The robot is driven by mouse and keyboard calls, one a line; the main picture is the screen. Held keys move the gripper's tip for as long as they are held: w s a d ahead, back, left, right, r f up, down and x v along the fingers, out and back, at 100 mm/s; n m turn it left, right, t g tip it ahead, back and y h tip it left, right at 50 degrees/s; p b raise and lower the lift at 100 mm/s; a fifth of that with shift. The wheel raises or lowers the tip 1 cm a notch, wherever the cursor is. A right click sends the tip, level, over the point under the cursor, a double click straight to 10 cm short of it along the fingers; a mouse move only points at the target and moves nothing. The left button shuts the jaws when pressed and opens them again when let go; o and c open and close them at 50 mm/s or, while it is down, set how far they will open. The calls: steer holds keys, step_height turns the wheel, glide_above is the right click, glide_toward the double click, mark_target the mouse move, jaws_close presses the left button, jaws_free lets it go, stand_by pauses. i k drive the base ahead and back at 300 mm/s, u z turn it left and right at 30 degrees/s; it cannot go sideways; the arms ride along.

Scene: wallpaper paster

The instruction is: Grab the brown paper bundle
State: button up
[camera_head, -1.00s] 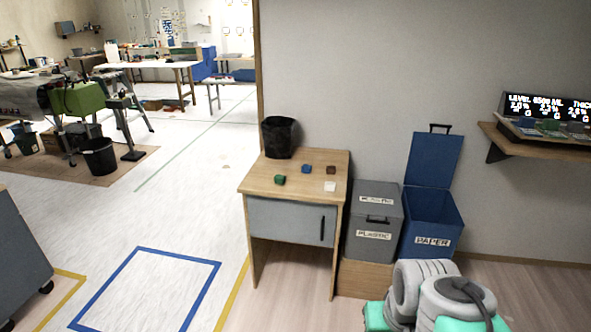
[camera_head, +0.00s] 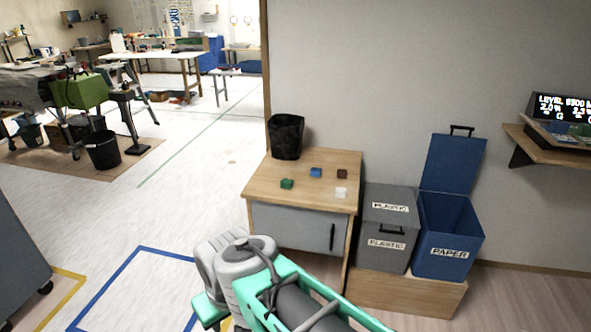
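A small dark brown block-like item (camera_head: 342,174) lies on the wooden top of a small desk (camera_head: 262,190), at its back right. It is too small to tell whether it is the brown paper bundle. No other brown bundle is plain to see. Beside it on the desk lie a blue item (camera_head: 316,172), a green item (camera_head: 287,184) and a white item (camera_head: 341,193), all apart from each other. My arm's grey and teal links rise at the bottom centre, in front of the desk. My gripper is out of view.
A black waste bin (camera_head: 286,137) stands at the desk's back left corner. Right of the desk are a grey plastic bin (camera_head: 387,228) and an open blue paper bin (camera_head: 447,237) on a wooden base. A wall shelf (camera_head: 548,147) juts out at right. Floor left of the desk is clear.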

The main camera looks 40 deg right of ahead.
mark_target(341, 174)
steer(key=u, duration=0.2)
steer(key=i, duration=1.85)
steer(key=z, duration=1.2)
steer(key=i, duration=0.7)
steer(key=z, duration=0.8)
